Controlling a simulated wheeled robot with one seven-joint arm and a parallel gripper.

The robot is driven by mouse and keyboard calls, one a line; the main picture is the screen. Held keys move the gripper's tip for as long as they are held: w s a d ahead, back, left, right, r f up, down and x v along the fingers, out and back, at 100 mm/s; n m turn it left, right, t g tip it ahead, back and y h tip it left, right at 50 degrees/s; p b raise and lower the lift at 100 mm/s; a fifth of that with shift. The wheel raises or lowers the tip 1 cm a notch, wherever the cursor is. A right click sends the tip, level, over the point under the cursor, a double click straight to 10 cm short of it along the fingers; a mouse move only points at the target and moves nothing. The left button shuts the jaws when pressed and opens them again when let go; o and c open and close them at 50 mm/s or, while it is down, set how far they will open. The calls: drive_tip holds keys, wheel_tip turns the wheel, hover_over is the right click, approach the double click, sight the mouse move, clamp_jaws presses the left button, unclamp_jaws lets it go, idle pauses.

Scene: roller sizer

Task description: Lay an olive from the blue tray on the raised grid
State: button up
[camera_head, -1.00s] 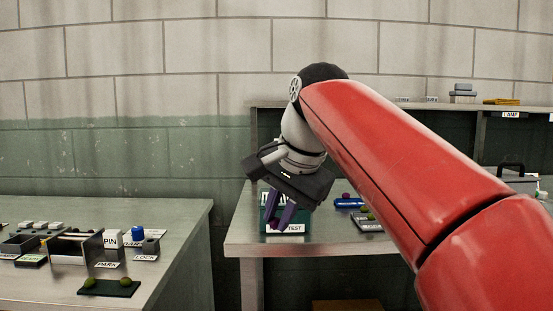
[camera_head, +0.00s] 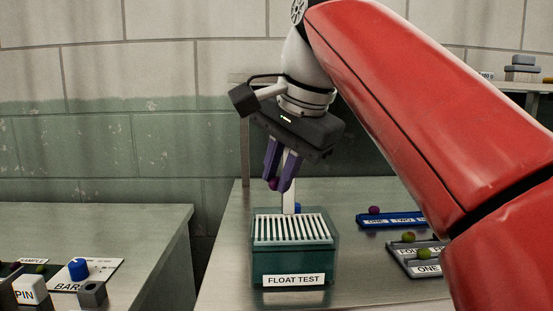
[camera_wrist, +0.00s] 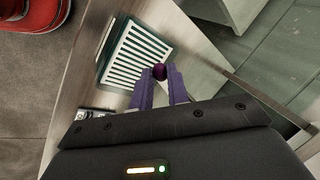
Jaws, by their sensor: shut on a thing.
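My gripper (camera_head: 279,187) is shut on a dark purple olive (camera_head: 273,184), held at the fingertips above the grid. The olive also shows between the purple fingers in the wrist view (camera_wrist: 160,71). The raised grid (camera_head: 290,229) is a row of white bars on top of a teal tank labelled FLOAT TEST. In the wrist view the grid (camera_wrist: 138,52) lies to the left of the olive, with its bars bare. The blue tray (camera_head: 390,219), marked ONE and TWO, lies to the right with another purple olive (camera_head: 374,210) on it.
A grey tray (camera_head: 408,262) with greenish olives lies right of the tank, partly behind my arm. A white upright post (camera_head: 289,198) stands at the tank's back. A second table at the left holds a blue cap (camera_head: 78,268) and several blocks.

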drive_tip(key=shift+w, duration=0.2)
drive_tip(key=shift+s+f, duration=0.15)
drive_tip(key=shift+f, duration=0.65)
drive_tip(key=shift+f+b, duration=1.45)
drive_tip(key=shift+f, duration=0.7)
drive_tip(key=shift+s+p, duration=0.1)
drive_tip(key=shift+p, duration=0.2)
drive_tip(key=o, duration=0.7)
drive_tip(key=shift+o, duration=0.6)
